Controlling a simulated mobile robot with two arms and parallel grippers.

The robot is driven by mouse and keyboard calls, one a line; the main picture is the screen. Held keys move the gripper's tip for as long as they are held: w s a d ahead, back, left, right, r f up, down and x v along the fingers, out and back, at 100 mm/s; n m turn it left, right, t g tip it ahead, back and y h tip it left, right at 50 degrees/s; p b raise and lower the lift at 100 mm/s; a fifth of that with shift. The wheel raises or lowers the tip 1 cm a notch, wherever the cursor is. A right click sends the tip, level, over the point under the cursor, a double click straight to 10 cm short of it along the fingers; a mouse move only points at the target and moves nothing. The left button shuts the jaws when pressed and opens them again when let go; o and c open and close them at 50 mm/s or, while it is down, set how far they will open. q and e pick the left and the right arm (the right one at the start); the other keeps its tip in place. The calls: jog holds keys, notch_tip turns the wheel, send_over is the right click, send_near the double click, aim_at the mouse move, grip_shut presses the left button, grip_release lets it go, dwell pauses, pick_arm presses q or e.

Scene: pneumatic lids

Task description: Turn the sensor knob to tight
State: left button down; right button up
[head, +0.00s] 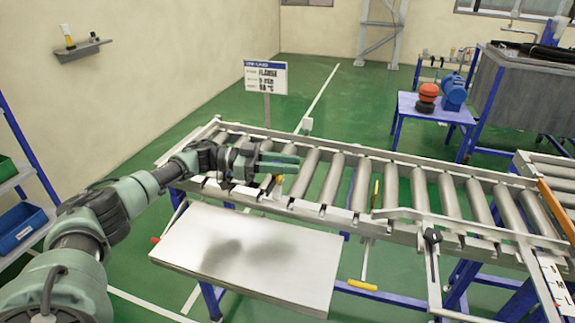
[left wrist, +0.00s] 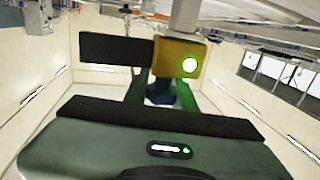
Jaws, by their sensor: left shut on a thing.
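In the left wrist view a yellow sensor box (left wrist: 178,58) with a lit green lamp hangs from a grey post, with a black block beside it on the left. A dark blue knob (left wrist: 160,92) sits just below the box, between my fingers. My left gripper (head: 292,163) is at the near rail of the roller conveyor and is shut on the knob; its fingers also show in the left wrist view (left wrist: 163,95). In the head view the knob is too small or hidden to make out. Its turn setting cannot be read. My right gripper is not in view.
The roller conveyor (head: 408,232) runs left to right. A grey panel (head: 270,265) juts out in front of it, below my left arm. A black-handled lever (head: 432,237) stands at the near rail to the right.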

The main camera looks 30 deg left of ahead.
pick_arm(q)
jog(key=c, duration=1.1)
grip_release()
jog(key=shift+w+d, duration=0.1)
jog(key=shift+c, duration=0.2)
jog(key=b+v, duration=0.2)
jog(key=v, duration=0.6)
jog(key=shift+b, duration=0.4)
